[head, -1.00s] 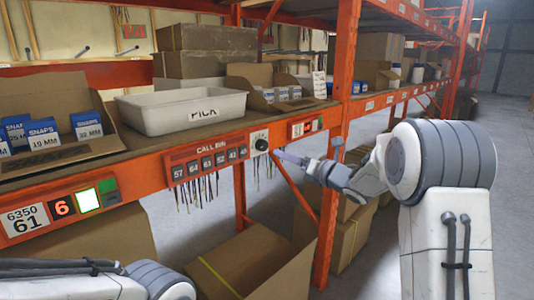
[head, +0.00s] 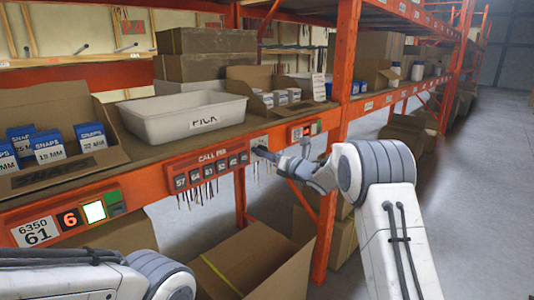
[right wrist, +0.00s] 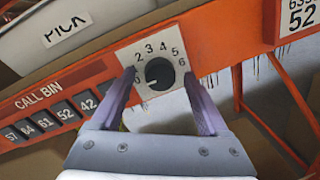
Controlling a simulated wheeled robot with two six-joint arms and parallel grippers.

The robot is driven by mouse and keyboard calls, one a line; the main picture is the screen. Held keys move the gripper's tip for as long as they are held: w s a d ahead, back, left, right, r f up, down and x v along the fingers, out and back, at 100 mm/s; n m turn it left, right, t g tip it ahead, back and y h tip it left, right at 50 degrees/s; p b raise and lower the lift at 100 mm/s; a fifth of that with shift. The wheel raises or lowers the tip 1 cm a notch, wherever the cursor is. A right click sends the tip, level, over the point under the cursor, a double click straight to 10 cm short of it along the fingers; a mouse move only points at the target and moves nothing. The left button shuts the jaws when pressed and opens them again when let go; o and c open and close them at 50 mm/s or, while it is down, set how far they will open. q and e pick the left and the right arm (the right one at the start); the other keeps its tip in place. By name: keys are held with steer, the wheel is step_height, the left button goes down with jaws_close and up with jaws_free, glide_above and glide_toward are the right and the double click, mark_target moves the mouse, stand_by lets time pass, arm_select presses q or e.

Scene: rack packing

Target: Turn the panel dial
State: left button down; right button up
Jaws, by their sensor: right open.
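The panel dial (right wrist: 159,73) is a round black knob on a white plate (right wrist: 150,50) with numbers around it, fixed to the orange beam. Its pointer mark is on the lower left side, near the low numbers. My right gripper (right wrist: 165,90) is open, with one purple-grey finger to the left of the knob and one to the right, both apart from it.
The CALL BIN panel (head: 208,170) with several numbered tiles is left of the dial. A white PICK tray (head: 180,128) and boxes of blue SNAPS packs (head: 48,144) stand on the shelf above. An open cardboard box (head: 255,262) is below. An orange upright (head: 338,110) stands to the right.

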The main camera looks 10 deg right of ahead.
jaws_close()
steer(key=shift+m, duration=0.4)
steer(key=shift+w+d+r+m+g+y+p, duration=0.1)
steer(key=shift+m+g+y+p, duration=0.2)
steer(key=shift+m+p, duration=2.15)
steer(key=shift+s+d+m+g+y+p, duration=0.1)
steer(key=shift+m+g+p, duration=0.2)
steer(key=shift+m, duration=4.4)
steer(key=shift+w+d+r+m+g+y+p, duration=0.3)
steer(key=shift+m+p, duration=0.9)
steer(key=shift+m, duration=2.35)
steer(key=shift+s+a+f, duration=0.2)
steer(key=shift+f, duration=0.1)
